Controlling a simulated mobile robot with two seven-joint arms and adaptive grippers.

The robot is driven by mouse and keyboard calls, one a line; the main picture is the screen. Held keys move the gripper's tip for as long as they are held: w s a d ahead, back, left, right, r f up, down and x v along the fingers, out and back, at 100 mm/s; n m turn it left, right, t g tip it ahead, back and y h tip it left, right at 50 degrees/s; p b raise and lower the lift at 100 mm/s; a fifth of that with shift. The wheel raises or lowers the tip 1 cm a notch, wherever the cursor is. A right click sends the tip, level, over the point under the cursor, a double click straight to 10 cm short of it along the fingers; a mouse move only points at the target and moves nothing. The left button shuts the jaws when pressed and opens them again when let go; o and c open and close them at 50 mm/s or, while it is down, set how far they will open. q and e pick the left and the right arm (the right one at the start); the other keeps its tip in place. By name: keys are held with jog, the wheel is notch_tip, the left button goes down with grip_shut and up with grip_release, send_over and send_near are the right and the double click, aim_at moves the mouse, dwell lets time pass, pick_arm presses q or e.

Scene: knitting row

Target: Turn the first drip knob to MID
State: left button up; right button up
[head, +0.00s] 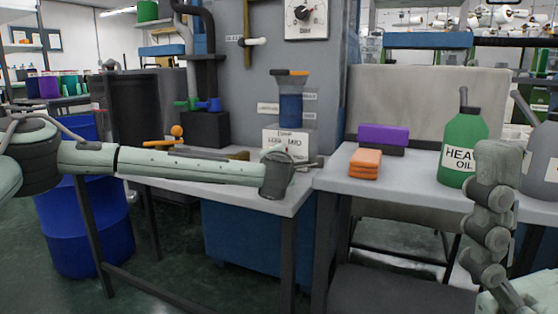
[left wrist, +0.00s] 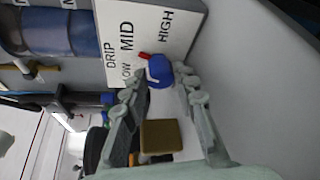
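The drip panel (left wrist: 150,22) is a white plate marked DRIP, LOW, MID and HIGH. Its blue knob (left wrist: 159,71) has a red pointer (left wrist: 144,56) aimed roughly at MID. My left gripper (left wrist: 160,68) has its fingers apart, one on each side of the knob; I cannot tell whether they touch it. In the head view, the panel (head: 285,141) stands at the machine's foot, with my left gripper (head: 311,164) at its lower right. The knob cannot be made out there. My right gripper (head: 495,165) points up at the right, seen side-on, its finger gap hidden.
A blue reservoir (head: 291,108) is above the panel. Orange (head: 365,163) and purple (head: 383,135) blocks and a green oil jug (head: 462,145) stand on the right table. A tan block (left wrist: 160,137) shows between my left fingers, farther back.

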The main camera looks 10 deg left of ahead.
pick_arm(q)
jog(key=shift+o, duration=0.5)
jog(key=shift+s+d, duration=0.1)
jog(key=shift+s, duration=0.15)
jog(key=v, duration=1.1)
jog(key=shift+s+r, duration=0.1)
jog(key=shift+s, duration=0.15)
